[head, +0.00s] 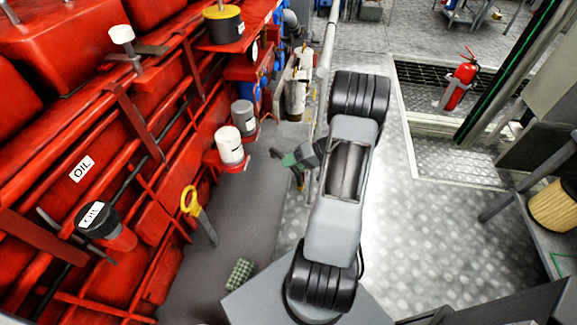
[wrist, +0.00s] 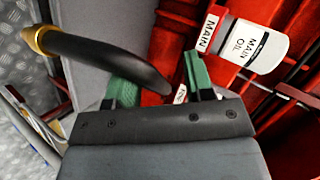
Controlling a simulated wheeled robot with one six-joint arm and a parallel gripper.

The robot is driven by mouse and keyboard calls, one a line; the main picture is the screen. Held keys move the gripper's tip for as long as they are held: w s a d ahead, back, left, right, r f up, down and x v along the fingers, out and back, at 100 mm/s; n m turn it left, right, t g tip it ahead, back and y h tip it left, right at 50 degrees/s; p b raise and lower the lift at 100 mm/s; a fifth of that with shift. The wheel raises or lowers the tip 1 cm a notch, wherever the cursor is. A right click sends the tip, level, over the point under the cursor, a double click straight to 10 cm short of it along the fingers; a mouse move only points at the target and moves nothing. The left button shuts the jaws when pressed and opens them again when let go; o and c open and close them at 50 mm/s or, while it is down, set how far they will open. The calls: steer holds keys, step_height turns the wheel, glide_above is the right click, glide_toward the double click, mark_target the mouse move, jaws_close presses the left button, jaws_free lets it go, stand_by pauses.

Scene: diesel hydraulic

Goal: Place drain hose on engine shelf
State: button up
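My gripper (head: 284,160) is left of the arm in the head view, over the grey strip beside the red engine. In the wrist view its two green fingers (wrist: 162,72) stand apart. A black curved drain hose (wrist: 105,55) with a brass-coloured end crosses in front of the left finger, its dark tip between the fingers. Red shows between that tip and the right finger; I cannot tell whether the fingers press on the hose. A dark grey shelf-like surface (head: 225,258) runs along the engine; I cannot confirm it is the engine shelf.
A green checkered cloth (head: 239,273) and a yellow-handled tool (head: 194,208) are at the dark surface. White (head: 230,147) and grey (head: 243,115) canisters sit on the engine side. Red engine pipes and brackets crowd the left.

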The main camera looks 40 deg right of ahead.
steer(key=shift+o, duration=0.2)
steer(key=o, duration=1)
steer(key=shift+c, duration=0.2)
steer(key=b+v, duration=0.1)
steer(key=v, duration=1.3)
steer(key=shift+w, duration=0.1)
steer(key=shift+c, duration=0.3)
jaws_close()
